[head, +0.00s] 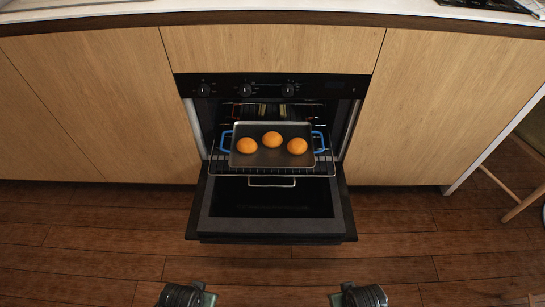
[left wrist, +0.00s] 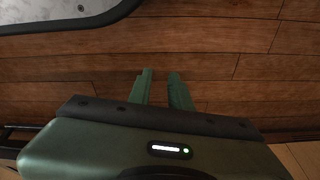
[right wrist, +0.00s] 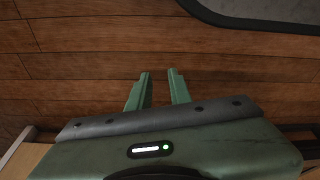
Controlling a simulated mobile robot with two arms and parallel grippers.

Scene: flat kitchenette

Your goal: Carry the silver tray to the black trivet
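The silver tray (head: 272,160) has a blue handle at its left and right ends and carries three round orange-brown buns (head: 272,139). It sits level on the wire rack (head: 318,169) at the mouth of the open oven. No black trivet can be made out for sure. My left gripper (left wrist: 160,72) is empty, its green fingers apart, over the wooden floor. My right gripper (right wrist: 159,70) is likewise empty with its fingers apart. Both my arms show at the bottom edge of the head view, well short of the tray and apart from it.
The oven door (head: 270,226) is folded down between me and the tray. Wooden cabinet fronts (head: 100,95) flank the oven. A dark flat thing (head: 490,4) on the counter, cut off at top right, is unclear. A wooden stool (head: 522,205) stands at right. The near floor is clear.

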